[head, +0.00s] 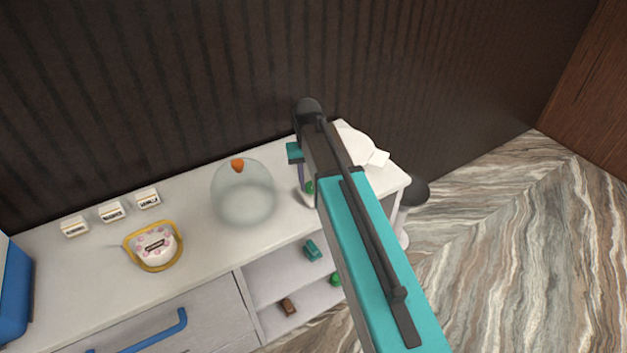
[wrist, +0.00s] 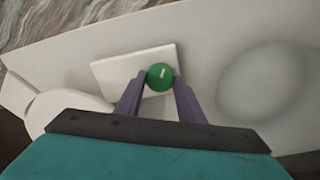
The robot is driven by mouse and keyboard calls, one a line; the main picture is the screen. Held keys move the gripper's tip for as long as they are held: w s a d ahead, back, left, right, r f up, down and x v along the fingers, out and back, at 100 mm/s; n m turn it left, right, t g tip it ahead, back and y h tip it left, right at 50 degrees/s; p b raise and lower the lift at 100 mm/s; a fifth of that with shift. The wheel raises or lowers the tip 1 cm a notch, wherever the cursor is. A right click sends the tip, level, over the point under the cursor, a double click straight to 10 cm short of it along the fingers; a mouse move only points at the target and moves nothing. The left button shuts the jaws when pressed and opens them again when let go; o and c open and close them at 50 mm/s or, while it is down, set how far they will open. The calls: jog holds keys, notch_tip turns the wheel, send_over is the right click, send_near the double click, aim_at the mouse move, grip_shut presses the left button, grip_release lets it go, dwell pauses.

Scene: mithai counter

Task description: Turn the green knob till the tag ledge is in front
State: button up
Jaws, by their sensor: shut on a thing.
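The green knob (wrist: 159,77) has a white mark on top, pointing up and slightly right in the wrist view. My gripper (wrist: 160,84) is shut on the knob, one purple finger on each side. In the head view the knob (head: 310,187) is partly hidden by my arm. A white round piece (head: 354,146) stands behind it with a small flat tab (head: 378,158) at its right, perhaps the tag ledge. The round piece (wrist: 65,108) and tab (wrist: 16,95) show at left in the wrist view.
A glass dome (head: 243,195) with an orange top stands left of the knob. Farther left are a gold-rimmed dish (head: 154,246) and small label cards (head: 112,212). Shelves below hold small items (head: 312,250). A dark ribbed wall stands behind.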

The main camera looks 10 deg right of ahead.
aim_at(310, 186)
jog(key=n, duration=0.6)
jog(key=shift+w+r, duration=0.1)
dwell(0.4)
jog(key=o, duration=1.1)
jog(key=shift+d, duration=0.1)
jog(key=shift+c, duration=0.2)
notch_tip(310, 186, up, 14)
jog(key=b, duration=0.3)
jog(key=shift+s+a, duration=0.2)
jog(key=shift+a, duration=0.1)
jog(key=shift+s+f, duration=0.1)
jog(key=shift+f, duration=0.1)
